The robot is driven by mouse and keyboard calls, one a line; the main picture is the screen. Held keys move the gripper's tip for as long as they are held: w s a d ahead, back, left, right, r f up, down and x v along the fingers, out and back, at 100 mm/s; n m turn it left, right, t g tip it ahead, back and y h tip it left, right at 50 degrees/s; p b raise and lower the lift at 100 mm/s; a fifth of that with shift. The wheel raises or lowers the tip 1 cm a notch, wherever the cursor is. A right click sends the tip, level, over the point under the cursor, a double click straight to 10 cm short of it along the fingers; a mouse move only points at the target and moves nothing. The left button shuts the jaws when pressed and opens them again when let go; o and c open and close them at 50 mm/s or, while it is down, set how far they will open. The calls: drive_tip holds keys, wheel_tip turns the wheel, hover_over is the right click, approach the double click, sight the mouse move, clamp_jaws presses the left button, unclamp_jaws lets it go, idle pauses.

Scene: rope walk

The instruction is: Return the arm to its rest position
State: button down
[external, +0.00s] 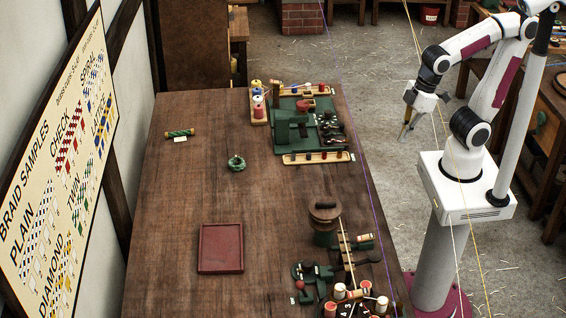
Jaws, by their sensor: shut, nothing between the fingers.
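My gripper (404,138) hangs at the end of my folded arm, pointing down, to the right of the wooden table (190,200). It is over the floor, clear of the table edge and of everything on the table. Its fingers are shut and hold nothing. My arm is bent at the elbow above its white pedestal at the right.
On the table are a red tray (221,248), a green coil (236,163), a green roll (180,133), a green tool board (290,135) and bobbins (340,291) by a dark green device (325,235). Thin strings cross near my arm. The table's middle is mostly clear.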

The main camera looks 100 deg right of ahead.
drive_tip(key=s+d+r+m+t, duration=0.2)
drive_tip(key=s+d+r+m, duration=0.1)
drive_tip(key=d, duration=0.2)
drive_tip(key=shift+s+d+r, duration=0.15)
drive_tip(key=shift+s+r, duration=0.05)
drive_tip(key=shift+s, duration=0.05)
idle(2.1)
